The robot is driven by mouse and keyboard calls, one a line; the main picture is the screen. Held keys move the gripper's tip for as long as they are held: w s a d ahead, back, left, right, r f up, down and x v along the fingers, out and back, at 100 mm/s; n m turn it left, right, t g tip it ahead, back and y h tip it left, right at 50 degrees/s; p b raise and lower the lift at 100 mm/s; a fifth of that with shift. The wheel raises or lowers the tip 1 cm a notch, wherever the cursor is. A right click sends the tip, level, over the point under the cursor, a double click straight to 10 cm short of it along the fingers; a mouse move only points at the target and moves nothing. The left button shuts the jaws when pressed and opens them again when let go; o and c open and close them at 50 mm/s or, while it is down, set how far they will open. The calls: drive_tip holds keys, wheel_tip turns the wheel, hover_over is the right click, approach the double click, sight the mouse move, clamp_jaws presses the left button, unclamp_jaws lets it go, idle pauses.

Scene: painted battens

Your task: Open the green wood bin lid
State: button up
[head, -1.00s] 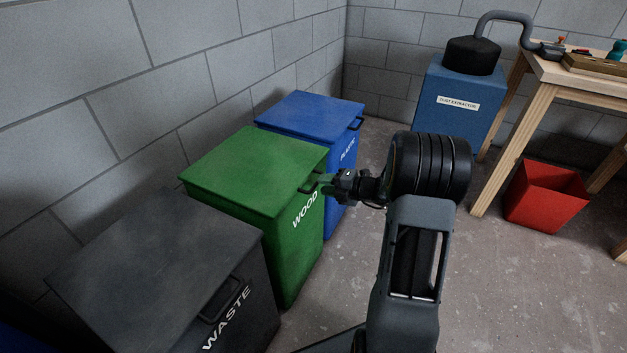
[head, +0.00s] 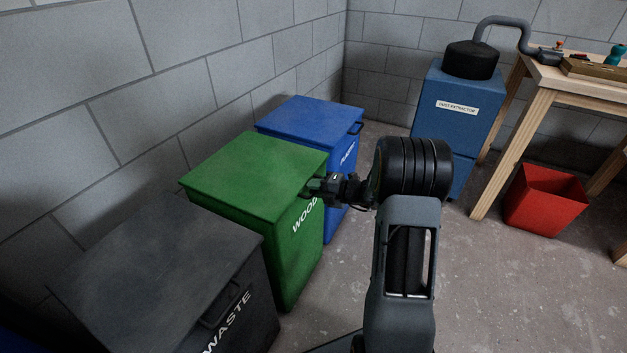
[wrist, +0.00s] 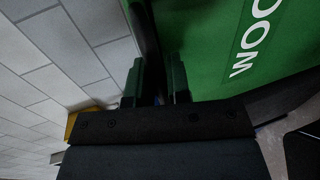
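The green wood bin (head: 285,250) stands between a grey bin and a blue bin in the head view. Its green lid (head: 255,165) lies flat and closed on top. My gripper (head: 311,187) is at the bin's front, just under the lid's front edge and above the WOOD lettering, where it hides the lid's handle. In the wrist view, the two fingers of my gripper (wrist: 157,85) stand apart, with a dark gap between them. The green bin front (wrist: 225,50) fills the right side there.
The grey waste bin (head: 160,270) stands close on the near side, the blue bin (head: 310,118) on the far side. A block wall (head: 170,90) runs behind them. A dust extractor (head: 455,120), a red bin (head: 545,205) and a workbench (head: 540,90) stand right. The floor between is clear.

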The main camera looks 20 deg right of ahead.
clamp_jaws()
wheel_tip(320, 180, up, 8)
drive_tip(key=g+h+p, duration=0.1)
drive_tip(key=p, duration=1.1)
drive_tip(key=shift+w+a, duration=0.3)
drive_tip(key=shift+a, duration=0.05)
